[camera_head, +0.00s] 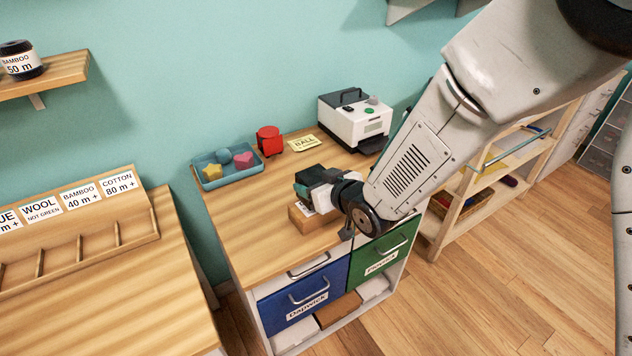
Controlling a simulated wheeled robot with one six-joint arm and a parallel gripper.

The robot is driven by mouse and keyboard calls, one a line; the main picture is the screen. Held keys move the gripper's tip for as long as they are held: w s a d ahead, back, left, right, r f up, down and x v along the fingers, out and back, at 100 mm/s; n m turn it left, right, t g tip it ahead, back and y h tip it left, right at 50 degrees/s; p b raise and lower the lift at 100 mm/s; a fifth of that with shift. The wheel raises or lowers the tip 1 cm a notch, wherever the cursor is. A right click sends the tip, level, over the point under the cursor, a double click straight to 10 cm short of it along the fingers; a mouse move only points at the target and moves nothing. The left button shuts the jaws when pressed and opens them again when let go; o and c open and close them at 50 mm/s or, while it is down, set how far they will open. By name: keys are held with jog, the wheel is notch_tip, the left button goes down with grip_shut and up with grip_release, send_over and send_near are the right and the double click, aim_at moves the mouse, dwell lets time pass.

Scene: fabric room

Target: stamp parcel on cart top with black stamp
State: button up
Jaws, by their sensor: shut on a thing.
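The parcel (303,218) is a small brown box on the wooden cart top (240,238), near its front edge. My gripper (318,190) is directly over the parcel and hides much of its top. It is shut on a dark thing, which I take to be the black stamp; the fingers mostly hide it. I cannot tell whether the stamp touches the parcel. A white patch shows on the parcel's top beside the gripper.
A blue tray (206,184) with small coloured shapes, a red object (269,140), a yellow note (304,143) and a white machine (355,122) stand along the cart's back. A wooden shelf rack (450,222) is at right. The cart's left front is clear.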

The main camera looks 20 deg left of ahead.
jog(key=shift+f, duration=0.55)
jog(key=shift+r, duration=3)
